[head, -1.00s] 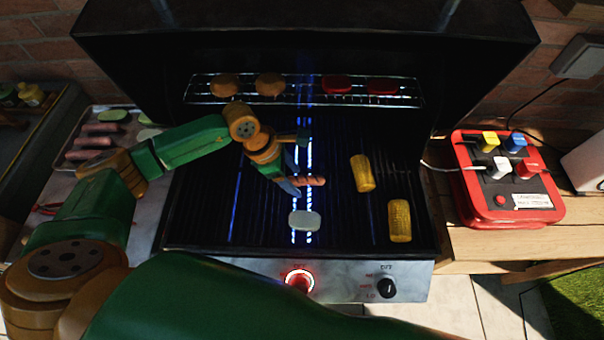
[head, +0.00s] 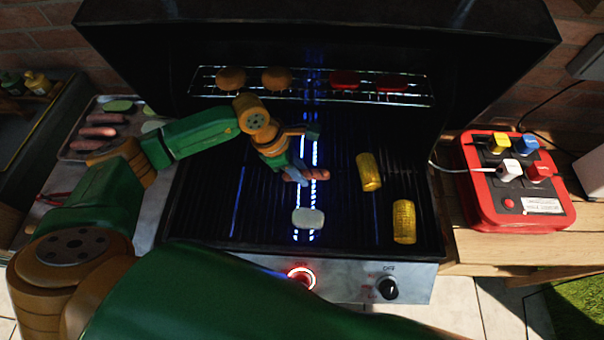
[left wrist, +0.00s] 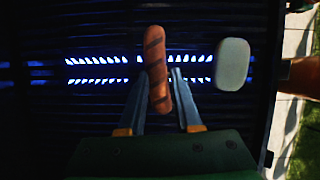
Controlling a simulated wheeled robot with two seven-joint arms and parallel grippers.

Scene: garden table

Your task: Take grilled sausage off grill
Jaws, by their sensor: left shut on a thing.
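A grilled sausage (head: 316,174) with dark grill marks is over the middle of the grill grate (head: 262,215). My left gripper (head: 300,174) is shut on it, with part of the sausage sticking out to the right in the head view. In the left wrist view the sausage (left wrist: 157,70) lies between the two fingers of my left gripper (left wrist: 160,95). I cannot tell whether the sausage touches the grate. My right gripper does not show.
A pale oval slice (head: 308,218) lies just in front of the sausage. Two corn pieces (head: 369,172) lie to the right. Buns and red patties (head: 344,79) sit on the upper rack. A tray with sausages (head: 100,131) stands left, a red power box (head: 490,205) right.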

